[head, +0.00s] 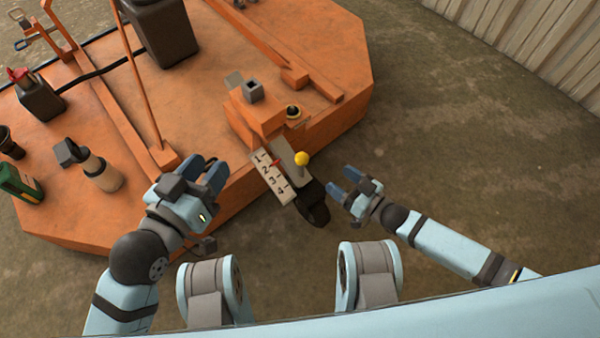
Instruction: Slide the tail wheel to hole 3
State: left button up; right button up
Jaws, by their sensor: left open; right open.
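The tail wheel (315,208) is a dark wheel at the rear edge of the orange mower deck (220,105). A pale plate (272,179) numbered 1 to 4 lies beside it, with a small red mark (275,162) near the upper numbers. A grey bracket with a yellow ball knob (301,158) stands next to the plate. I cannot clearly tell which hole is engaged. My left gripper (214,172) is open over the deck edge, left of the plate. My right gripper (341,191) is open and apart from the wheel, just to its right.
On the deck stand a dark box (163,30), a dark red-topped can (38,95) and a tan bottle (97,171). A green container (20,183) is at the far left. An orange rod rises near my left gripper. Bare floor (450,140) is free on the right, up to a corrugated wall (540,40).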

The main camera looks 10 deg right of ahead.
jog(key=b, duration=0.2)
send_near(302, 159)
jog(key=shift+y, duration=0.4)
jog(key=w+a+b, duration=0.1)
jog(key=w+a, duration=0.1)
jog(key=w+a+f+b, duration=0.1)
jog(key=w+b, duration=0.1)
jog(key=w, duration=0.1)
jog(key=w+a+f+b, duration=0.1)
jog(key=w+a, duration=0.1)
jog(key=shift+w+a+f+b, duration=0.2)
jog(key=shift+a+b, duration=0.15)
jog(key=shift+b, duration=0.05)
pick_arm(q)
jog(key=shift+w+a+f+m+t+h, duration=0.35)
jog(key=shift+w+m, duration=0.2)
jog(key=shift+m, duration=0.25)
jog(key=shift+w+a+f+m+t+h, duration=0.2)
jog(key=shift+w+f+m+t+h, duration=0.25)
jog(key=shift+m, duration=0.35)
pick_arm(e)
jog(key=shift+w+a+r, duration=0.1)
jog(key=shift+w+a, duration=0.35)
jog(key=shift+w, duration=0.05)
jog(key=shift+c, duration=0.5)
